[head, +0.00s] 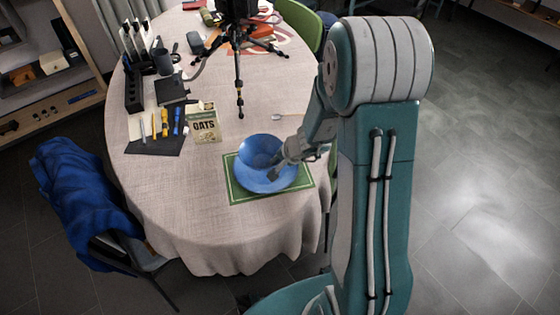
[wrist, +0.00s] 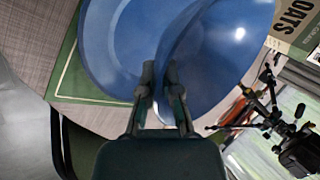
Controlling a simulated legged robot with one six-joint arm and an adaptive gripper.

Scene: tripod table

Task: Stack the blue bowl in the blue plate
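The blue bowl (head: 260,147) shows over the far part of the blue plate (head: 266,183) in the head view. The plate lies on a green placemat (head: 239,194). In the wrist view the bowl (wrist: 222,55) is at the right and overlaps the plate (wrist: 101,60) at the left. My gripper (head: 285,159) reaches in from the right. Its fingertips (wrist: 160,82) are close together with the bowl's rim between them, so it looks shut on the rim. I cannot tell whether the bowl's base touches the plate.
An oats packet (head: 203,123) lies beyond the placemat. Pens on a dark mat (head: 155,146) and a black organizer (head: 133,95) are at the left. A small tripod (head: 238,75) stands farther back. A spoon (head: 288,116) lies right of it. The near table edge is clear.

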